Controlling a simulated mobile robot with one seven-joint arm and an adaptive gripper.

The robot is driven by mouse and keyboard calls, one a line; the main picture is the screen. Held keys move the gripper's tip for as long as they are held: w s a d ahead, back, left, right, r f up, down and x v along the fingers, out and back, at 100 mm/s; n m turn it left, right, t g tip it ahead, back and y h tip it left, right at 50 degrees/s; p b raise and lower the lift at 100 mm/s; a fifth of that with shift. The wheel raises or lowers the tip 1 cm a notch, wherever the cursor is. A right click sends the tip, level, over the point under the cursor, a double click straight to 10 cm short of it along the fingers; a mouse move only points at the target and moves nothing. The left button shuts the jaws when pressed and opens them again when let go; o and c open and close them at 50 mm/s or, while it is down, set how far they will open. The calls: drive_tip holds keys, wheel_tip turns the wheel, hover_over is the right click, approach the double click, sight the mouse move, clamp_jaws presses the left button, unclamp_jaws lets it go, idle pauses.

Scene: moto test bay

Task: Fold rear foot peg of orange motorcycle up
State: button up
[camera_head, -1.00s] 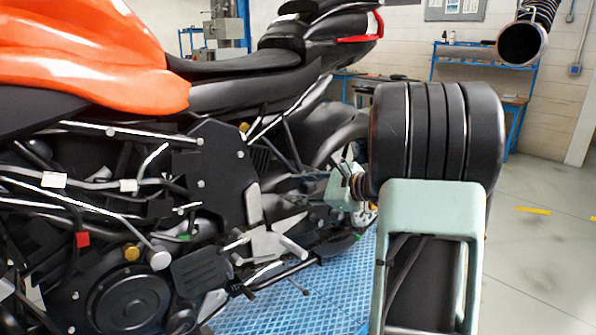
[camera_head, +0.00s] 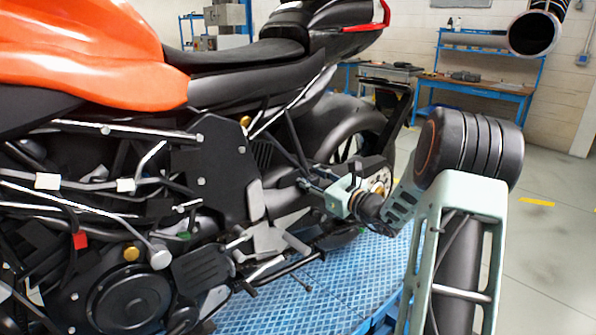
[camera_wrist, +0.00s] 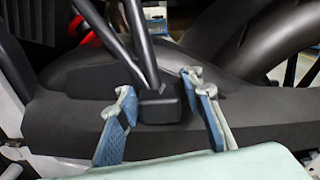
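The orange motorcycle (camera_head: 90,60) stands with its tail toward the back right. Two black struts (camera_head: 287,140) run down from under its seat. In the wrist view they meet at a black block (camera_wrist: 160,105), which looks like the folded-down end of the rear foot peg; its exact shape is unclear. My gripper (camera_head: 308,184) is at the lower end of these struts. In the wrist view my gripper (camera_wrist: 160,84) is open, one blue-padded finger on each side of the block, with gaps visible on both sides. In the head view the peg is mostly hidden by my gripper.
A grey-black swingarm (camera_wrist: 70,125) lies just beyond the fingers. The rear wheel (camera_head: 350,135) is behind my gripper. The bike stands on a blue platform (camera_head: 290,300). Blue workbenches (camera_head: 490,88) stand at the back; open floor lies on the right.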

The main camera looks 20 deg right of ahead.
sight(298, 171)
drive_tip(key=shift+x, duration=1.9)
clamp_jaws()
